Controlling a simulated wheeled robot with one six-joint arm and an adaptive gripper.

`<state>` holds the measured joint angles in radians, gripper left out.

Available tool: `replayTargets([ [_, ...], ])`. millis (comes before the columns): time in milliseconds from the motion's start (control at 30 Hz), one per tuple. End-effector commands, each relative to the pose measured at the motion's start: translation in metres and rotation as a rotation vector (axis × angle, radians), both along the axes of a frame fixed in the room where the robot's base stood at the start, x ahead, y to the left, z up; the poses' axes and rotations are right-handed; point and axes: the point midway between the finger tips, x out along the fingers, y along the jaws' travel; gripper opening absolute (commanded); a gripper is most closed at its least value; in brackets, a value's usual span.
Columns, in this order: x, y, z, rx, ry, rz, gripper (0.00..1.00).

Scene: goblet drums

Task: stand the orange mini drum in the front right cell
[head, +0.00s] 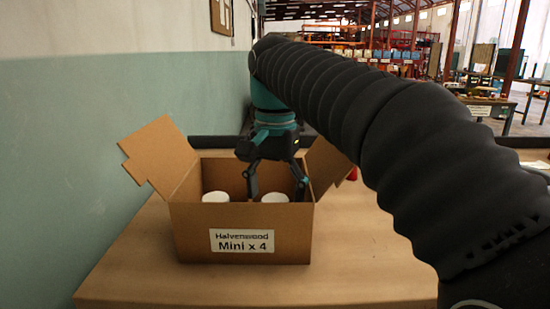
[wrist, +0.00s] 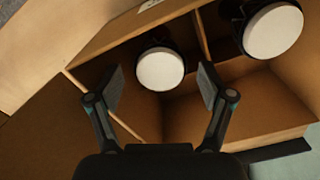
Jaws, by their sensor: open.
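An open cardboard box (head: 192,240) labelled "Mini x 4" stands on the table. Two drums with round white heads are in its front cells, the left one (head: 215,197) and the right one (head: 275,198). The wrist view shows the front right drum (wrist: 160,69) upright, beyond my open fingertips and roughly between them; the front left drum (wrist: 272,29) is at the upper right. Their bodies look dark, so I cannot tell whether either is orange. My gripper (head: 275,192) is open and reaches down into the box. The wrist view also shows its spread fingers (wrist: 160,83).
A cardboard divider (wrist: 201,36) separates the two drums. The visible rear cell floor (wrist: 225,110) is bare. Flaps stand out left (head: 160,152) and right (head: 325,165). A small red thing (head: 352,174) shows partly behind the right flap. The table (head: 350,260) is clear in front.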

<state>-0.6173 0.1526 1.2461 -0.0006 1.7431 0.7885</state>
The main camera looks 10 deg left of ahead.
Motion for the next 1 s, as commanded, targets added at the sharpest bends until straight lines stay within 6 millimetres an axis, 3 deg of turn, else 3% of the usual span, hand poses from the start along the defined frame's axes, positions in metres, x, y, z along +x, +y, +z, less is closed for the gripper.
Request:
replayTargets([
  [100,0.001,0.001,0.025,0.002,-0.002,0.0,0.8],
  [400,0.001,0.001,0.06,0.001,-0.001,0.0,0.8],
  [1000,0.0,-0.001,0.07,0.001,0.0,0.0,0.8],
])
